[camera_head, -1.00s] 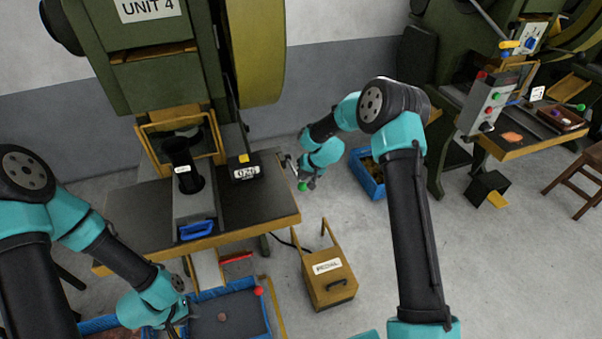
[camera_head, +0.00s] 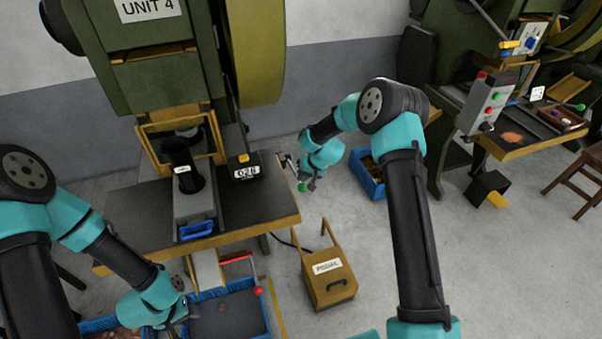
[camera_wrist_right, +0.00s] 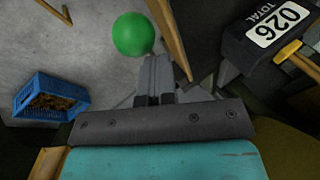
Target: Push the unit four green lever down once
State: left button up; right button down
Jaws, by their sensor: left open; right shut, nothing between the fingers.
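The unit four press (camera_head: 150,70) stands at the left with its dark work table (camera_head: 255,205). The green ball (camera_head: 303,187) of its lever is just off the table's right edge. In the right wrist view the green ball (camera_wrist_right: 133,34) is beyond and slightly left of my shut, empty fingertips (camera_wrist_right: 156,62). In the head view my right gripper (camera_head: 309,181) is beside the ball; whether they touch I cannot tell. My left gripper (camera_head: 175,323) is open at lower left by the blue tray. The counter (camera_wrist_right: 277,24) reads 026 in the wrist view.
A yellow pedal box (camera_head: 328,285) stands on the floor right of the table. A red-ball lever (camera_head: 258,291) hangs over the blue tray (camera_head: 225,315). A blue crate (camera_head: 366,180) is behind my right arm. Another press bench (camera_head: 530,145) is at far right.

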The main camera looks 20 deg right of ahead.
jog(key=shift+w+r, duration=0.35)
jog(key=shift+r, duration=0.55)
jog(key=shift+w+r, duration=0.35)
jog(key=shift+r, duration=0.6)
jog(key=shift+w+r, duration=0.35)
jog(key=shift+r, duration=0.55)
jog(key=shift+r, duration=0.1)
jog(key=shift+w+r, duration=0.3)
jog(key=shift+r, duration=0.45)
jog(key=shift+w+r, duration=0.25)
jog(key=shift+r, duration=0.5)
jog(key=shift+w+r, duration=0.3)
jog(key=shift+r, duration=0.45)
jog(key=shift+a, duration=0.1)
